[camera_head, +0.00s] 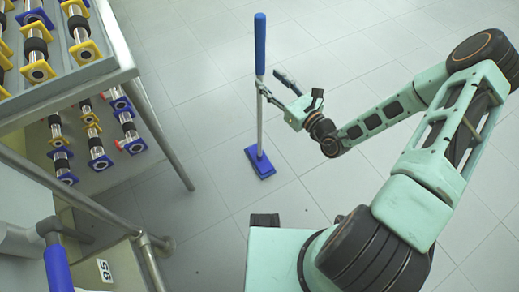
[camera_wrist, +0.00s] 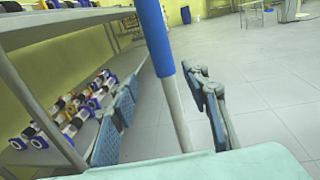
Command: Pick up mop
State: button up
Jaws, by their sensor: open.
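The mop (camera_head: 260,45) stands upright on the floor, with a blue grip on top, a thin grey pole and a flat blue head (camera_head: 259,162). My gripper (camera_head: 272,83) is open beside the pole, just below the blue grip. In the wrist view the mop's blue grip (camera_wrist: 157,38) and grey pole (camera_wrist: 177,108) appear between the two spread fingers of my gripper (camera_wrist: 165,82). There is visible space between the pole and each finger there. The mop's head is hidden in the wrist view.
A metal rack (camera_head: 112,72) with several glass-and-metal parts (camera_head: 85,50) stands left of the mop. A metal rail (camera_head: 75,190) and a blue-handled object (camera_head: 57,268) are at lower left. The tiled floor (camera_head: 350,30) around the mop is clear.

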aim_at(263, 71)
jog(key=b+x, duration=0.1)
jog(key=x, duration=0.2)
jog(key=b+x, duration=0.1)
jog(key=x, duration=0.2)
jog(key=shift+w+d, duration=0.1)
jog(key=shift+w, duration=0.3)
jog(key=shift+r, duration=0.1)
jog(key=c, duration=1)
jog(key=shift+r, duration=0.1)
grip_shut()
